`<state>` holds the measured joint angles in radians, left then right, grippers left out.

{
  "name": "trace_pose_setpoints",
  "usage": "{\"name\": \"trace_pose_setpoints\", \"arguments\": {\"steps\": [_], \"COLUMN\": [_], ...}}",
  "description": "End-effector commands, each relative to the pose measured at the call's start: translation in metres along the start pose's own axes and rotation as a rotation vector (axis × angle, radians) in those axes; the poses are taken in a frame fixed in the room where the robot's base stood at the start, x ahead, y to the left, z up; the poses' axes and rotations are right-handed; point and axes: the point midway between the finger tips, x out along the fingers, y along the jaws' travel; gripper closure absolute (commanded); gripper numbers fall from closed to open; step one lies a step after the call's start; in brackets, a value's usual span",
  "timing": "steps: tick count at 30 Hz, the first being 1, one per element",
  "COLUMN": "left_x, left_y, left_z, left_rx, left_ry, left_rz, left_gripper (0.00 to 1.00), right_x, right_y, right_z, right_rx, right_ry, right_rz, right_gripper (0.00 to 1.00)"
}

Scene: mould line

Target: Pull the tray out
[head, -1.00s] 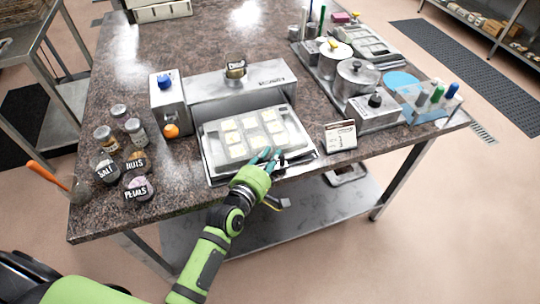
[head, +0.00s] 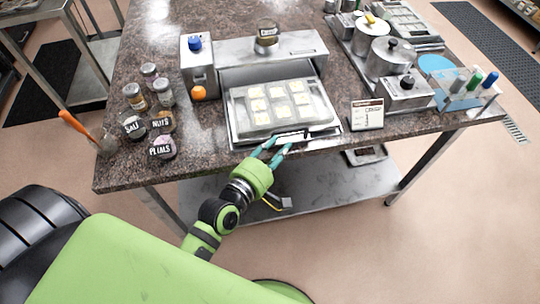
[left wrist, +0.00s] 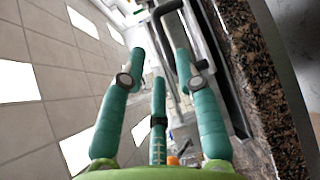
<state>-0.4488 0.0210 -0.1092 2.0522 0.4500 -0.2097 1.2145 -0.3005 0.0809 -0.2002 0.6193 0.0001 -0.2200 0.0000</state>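The tray (head: 236,118) is a flat metal sheet at the front of a steel machine (head: 255,58) on the stone-topped table. A clear mould with several pale square pieces (head: 280,103) lies on it. A bar-like handle (head: 292,136) shows at the tray's front edge. My left gripper (head: 273,146) is just in front of this edge, its teal fingers pointing at it. In the left wrist view the fingers (left wrist: 158,62) are spread with a gap between them and nothing clearly held. Whether a finger touches the handle I cannot tell. My right gripper is not in view.
Jars labelled salt, nuts and petals (head: 161,147) stand left of the machine. A small sign (head: 367,114) stands right of the tray. A lower shelf (head: 330,190) is under the table; the floor in front is open.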

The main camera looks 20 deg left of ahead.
Motion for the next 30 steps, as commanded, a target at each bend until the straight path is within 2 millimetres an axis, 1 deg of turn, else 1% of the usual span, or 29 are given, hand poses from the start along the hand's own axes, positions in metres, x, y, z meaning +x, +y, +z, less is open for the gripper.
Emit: {"name": "trace_pose_setpoints", "arguments": {"steps": [1, 3, 6, 9, 26, 28, 29, 30], "left_x": [-0.010, -0.020, -0.030, -0.035, -0.036, -0.035, -0.034, -0.032], "left_y": [-0.001, -0.001, -0.001, 0.000, 0.000, -0.007, -0.013, -0.025], "left_z": [0.000, 0.000, 0.000, 0.000, 0.000, 0.000, -0.001, -0.002], "left_rx": [0.000, 0.001, 0.001, 0.000, 0.001, 0.013, 0.026, 0.051], "left_ry": [0.000, -0.001, 0.000, 0.000, -0.001, 0.000, 0.001, 0.001], "left_rz": [-0.002, -0.003, -0.002, 0.000, -0.001, -0.013, -0.024, -0.047], "left_gripper": [0.68, 0.68, 0.68, 0.68, 0.68, 0.68, 0.68, 0.68], "right_x": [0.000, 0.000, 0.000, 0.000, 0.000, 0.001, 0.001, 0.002], "right_y": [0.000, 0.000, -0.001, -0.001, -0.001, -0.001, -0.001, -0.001], "right_z": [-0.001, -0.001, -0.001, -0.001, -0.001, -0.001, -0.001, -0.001], "right_rx": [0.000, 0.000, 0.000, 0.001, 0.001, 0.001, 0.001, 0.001], "right_ry": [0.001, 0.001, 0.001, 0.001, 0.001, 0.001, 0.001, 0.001], "right_rz": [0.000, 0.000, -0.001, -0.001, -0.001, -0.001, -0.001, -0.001], "right_gripper": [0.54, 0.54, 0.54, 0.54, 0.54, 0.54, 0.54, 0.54]}}
